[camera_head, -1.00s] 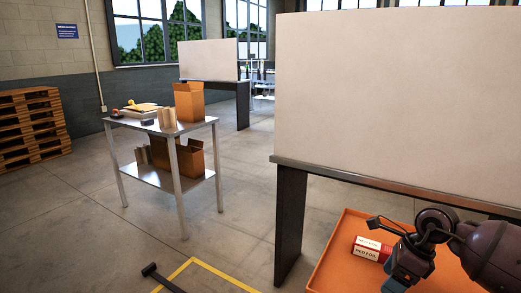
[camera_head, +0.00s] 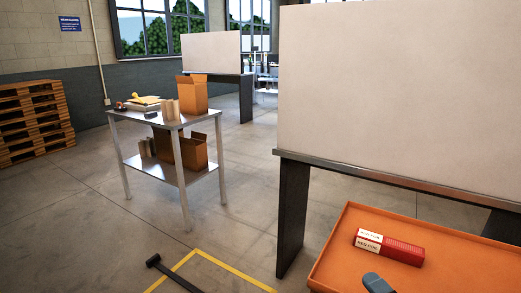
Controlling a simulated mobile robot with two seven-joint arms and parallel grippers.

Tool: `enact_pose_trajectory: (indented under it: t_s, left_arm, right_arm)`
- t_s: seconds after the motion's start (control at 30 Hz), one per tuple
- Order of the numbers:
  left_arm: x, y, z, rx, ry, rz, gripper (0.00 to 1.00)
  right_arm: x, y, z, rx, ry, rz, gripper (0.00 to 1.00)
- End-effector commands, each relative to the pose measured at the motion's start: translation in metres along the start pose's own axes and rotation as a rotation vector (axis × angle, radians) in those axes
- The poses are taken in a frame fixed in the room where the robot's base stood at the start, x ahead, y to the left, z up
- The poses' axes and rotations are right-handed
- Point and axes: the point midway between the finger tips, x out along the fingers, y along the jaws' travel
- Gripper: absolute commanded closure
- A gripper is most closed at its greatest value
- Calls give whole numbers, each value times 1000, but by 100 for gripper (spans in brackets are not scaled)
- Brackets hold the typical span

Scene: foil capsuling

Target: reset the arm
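One of my arms shows only as a small blue-grey rounded tip (camera_head: 376,283) at the bottom edge, over the orange tray. I cannot tell from this piece whether any fingers are open or shut. No gripper fingers are in view. A red and white box (camera_head: 389,247) lies flat in the orange tray (camera_head: 347,222) at the lower right, with nothing touching it.
A dark-legged bench (camera_head: 293,215) with a tall pale panel (camera_head: 400,90) stands behind the tray. A metal cart (camera_head: 150,176) with cardboard boxes (camera_head: 194,94) stands at left. Wooden pallets (camera_head: 35,120) are stacked at the far left.

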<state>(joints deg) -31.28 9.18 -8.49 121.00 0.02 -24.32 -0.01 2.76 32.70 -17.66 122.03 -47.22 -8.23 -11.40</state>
Motion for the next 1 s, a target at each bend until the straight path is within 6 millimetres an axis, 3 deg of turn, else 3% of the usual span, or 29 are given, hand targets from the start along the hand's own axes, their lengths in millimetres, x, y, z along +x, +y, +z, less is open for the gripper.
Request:
enact_pose_trajectory:
  t_s: [0.2, 0.4, 0.6, 0.7, 1.0]
  left_arm:
    - [1, 0, -2, -1, 4, 0, 57]
    - [2, 2, -3, -8, 7, 0, 57]
    - [2, 4, -4, -17, 8, -1, 57]
    - [2, 4, -4, -17, 8, -1, 57]
    - [2, 2, -3, -10, 7, 0, 57]
  right_arm:
    - [-59, -34, 33, 366, -411, -122, 28]
    - [-130, -73, 43, 666, -772, -278, 28]
    - [-213, -107, 25, 939, -1112, -473, 28]
    - [-243, -116, 12, 1033, -1232, -554, 28]
    - [-301, -124, -23, 1201, -1451, -728, 28]
